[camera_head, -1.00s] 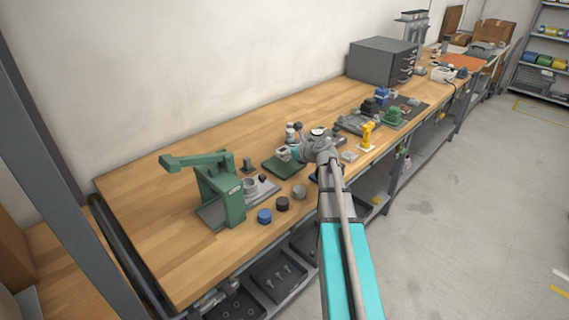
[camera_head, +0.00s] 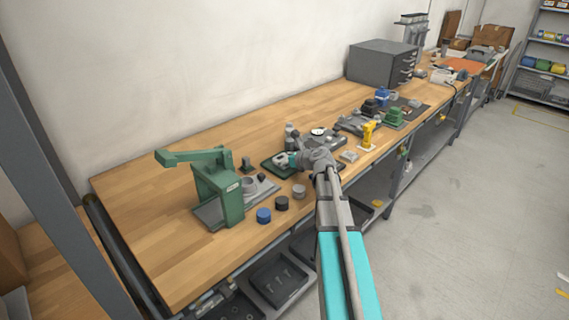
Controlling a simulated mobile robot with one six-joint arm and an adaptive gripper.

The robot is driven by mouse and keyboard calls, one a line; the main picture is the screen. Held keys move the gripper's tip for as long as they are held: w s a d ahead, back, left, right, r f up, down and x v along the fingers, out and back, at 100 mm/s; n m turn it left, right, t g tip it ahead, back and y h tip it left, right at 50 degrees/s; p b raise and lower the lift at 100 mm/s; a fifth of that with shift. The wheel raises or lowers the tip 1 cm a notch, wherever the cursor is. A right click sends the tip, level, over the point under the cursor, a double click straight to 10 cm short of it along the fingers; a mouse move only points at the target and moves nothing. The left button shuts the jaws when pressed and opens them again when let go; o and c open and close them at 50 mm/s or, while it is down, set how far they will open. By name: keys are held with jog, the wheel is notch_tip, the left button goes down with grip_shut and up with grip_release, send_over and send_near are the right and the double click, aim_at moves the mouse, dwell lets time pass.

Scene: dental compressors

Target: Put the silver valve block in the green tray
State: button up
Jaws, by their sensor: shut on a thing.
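The green tray (camera_head: 270,169) lies flat on the wooden bench, right of the green press. My gripper (camera_head: 281,160) is over the tray's right part, its jaws shut on a small pale piece, taken as the silver valve block. The piece is too small and too hidden by my wrist to make out its shape or whether it touches the tray. My wrist and arm come in from the lower right and cover the tray's right end.
The green press (camera_head: 222,190) stands left of the tray. A blue cap (camera_head: 264,215), a dark cap (camera_head: 282,203) and a grey cap (camera_head: 299,191) line the front. A pale block (camera_head: 348,156) and a yellow part (camera_head: 368,134) lie to the right. The bench's left end is clear.

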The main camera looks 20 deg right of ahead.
jog(key=shift+f, duration=0.15)
jog(key=o, duration=1.1)
jog(key=shift+s+r, duration=0.25)
jog(key=p+v, duration=0.4)
jog(key=v, duration=0.7)
jog(key=shift+s+d+r+p, duration=0.1)
jog(key=shift+s+d+p, duration=0.1)
jog(key=shift+p, duration=0.1)
